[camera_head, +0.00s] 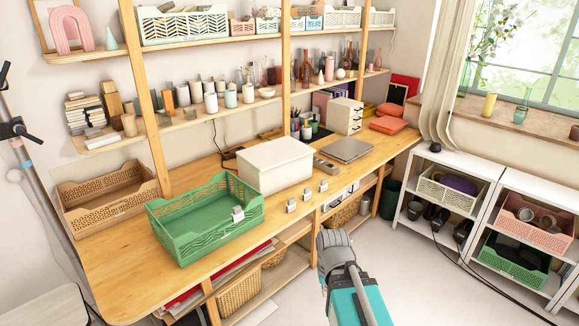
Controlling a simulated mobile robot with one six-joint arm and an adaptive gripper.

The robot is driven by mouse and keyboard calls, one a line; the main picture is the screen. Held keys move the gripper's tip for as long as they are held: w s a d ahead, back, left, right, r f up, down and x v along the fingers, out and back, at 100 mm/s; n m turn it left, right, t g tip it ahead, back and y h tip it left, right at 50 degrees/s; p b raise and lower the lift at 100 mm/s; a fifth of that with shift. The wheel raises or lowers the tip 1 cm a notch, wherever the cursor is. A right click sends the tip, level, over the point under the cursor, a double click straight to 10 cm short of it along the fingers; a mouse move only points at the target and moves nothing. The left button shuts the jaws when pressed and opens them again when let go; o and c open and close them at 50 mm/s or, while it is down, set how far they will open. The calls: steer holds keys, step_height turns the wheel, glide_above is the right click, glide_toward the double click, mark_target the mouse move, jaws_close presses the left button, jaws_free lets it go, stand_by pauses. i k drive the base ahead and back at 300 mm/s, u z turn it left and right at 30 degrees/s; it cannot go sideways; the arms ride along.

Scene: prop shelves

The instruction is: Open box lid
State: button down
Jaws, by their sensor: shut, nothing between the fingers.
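A cream-white box (272,170) stands on the wooden desk, behind and to the right of a green crate. Its flat lid (274,154) lies level on top and looks closed. Part of my arm, grey and teal, rises from the bottom centre, in front of the desk and below the box in the picture. It is apart from the box. I cannot make out my gripper or its fingers in this view.
A green open crate (160,228) stands left of the box, a brown crate (70,198) further left. A closed grey laptop (345,150) lies to the right. Small metal-looking items (306,195) line the desk's front edge.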

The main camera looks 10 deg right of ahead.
mark_target(263, 157)
steer(key=i, duration=0.85)
steer(key=u, duration=0.05)
